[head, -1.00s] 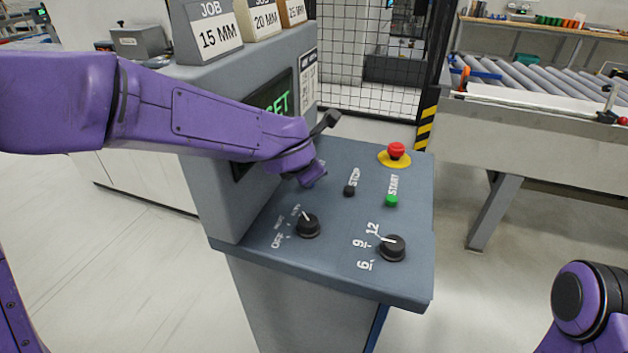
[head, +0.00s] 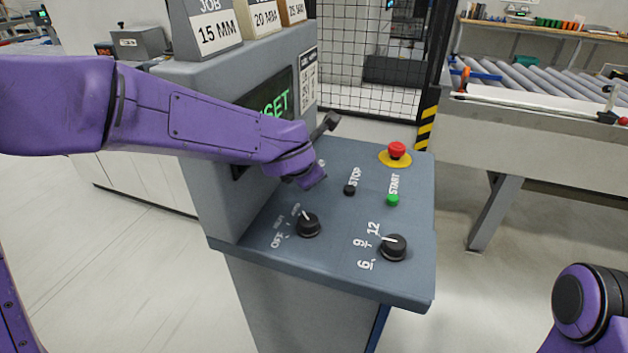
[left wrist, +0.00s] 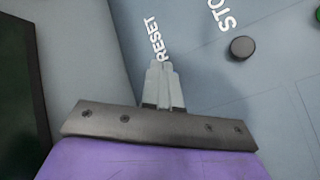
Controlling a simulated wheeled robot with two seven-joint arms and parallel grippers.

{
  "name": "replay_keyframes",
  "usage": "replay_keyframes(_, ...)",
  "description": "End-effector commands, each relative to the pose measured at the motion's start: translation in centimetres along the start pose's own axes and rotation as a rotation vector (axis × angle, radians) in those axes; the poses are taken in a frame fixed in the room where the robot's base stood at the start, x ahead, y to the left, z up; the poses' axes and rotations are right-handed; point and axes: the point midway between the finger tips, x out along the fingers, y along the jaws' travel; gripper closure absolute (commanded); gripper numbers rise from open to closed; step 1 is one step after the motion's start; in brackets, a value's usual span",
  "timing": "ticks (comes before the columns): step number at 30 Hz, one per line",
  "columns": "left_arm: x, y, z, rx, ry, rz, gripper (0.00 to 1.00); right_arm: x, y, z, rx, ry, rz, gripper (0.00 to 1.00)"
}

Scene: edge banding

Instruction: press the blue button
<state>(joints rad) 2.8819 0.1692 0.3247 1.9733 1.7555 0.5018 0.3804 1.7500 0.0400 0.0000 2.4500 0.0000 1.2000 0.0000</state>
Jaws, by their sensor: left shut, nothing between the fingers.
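The blue button does not show in either view. In the left wrist view a white RESET label (left wrist: 155,38) lies on the grey-blue panel, just ahead of my left gripper's fingertips (left wrist: 161,68). The two light grey fingers are shut together with nothing between them. They point at the panel beside the label and cover the surface behind them; contact cannot be told. In the head view my purple left wrist (head: 296,165) is over the back left of the panel (head: 350,265) and hides the fingers. My right gripper is out of view; only part of my right arm shows at lower right.
The black stop button (head: 349,189) is right of my left wrist, with the green start button (head: 393,200) and red emergency stop (head: 397,150) beyond. Two black knobs (head: 308,224) (head: 394,247) stand nearer the front. A screen housing (head: 215,195) rises on the left.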

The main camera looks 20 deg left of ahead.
Motion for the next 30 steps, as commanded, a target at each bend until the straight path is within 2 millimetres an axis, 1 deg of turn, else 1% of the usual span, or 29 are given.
replay_keyframes(20,0.64,-0.49,-0.49,0.000,0.001,-0.001,1.00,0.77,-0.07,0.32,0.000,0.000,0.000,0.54)
replay_keyframes(30,0.52,-0.40,-0.41,0.000,0.001,-0.001,1.00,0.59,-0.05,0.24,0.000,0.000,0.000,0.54)
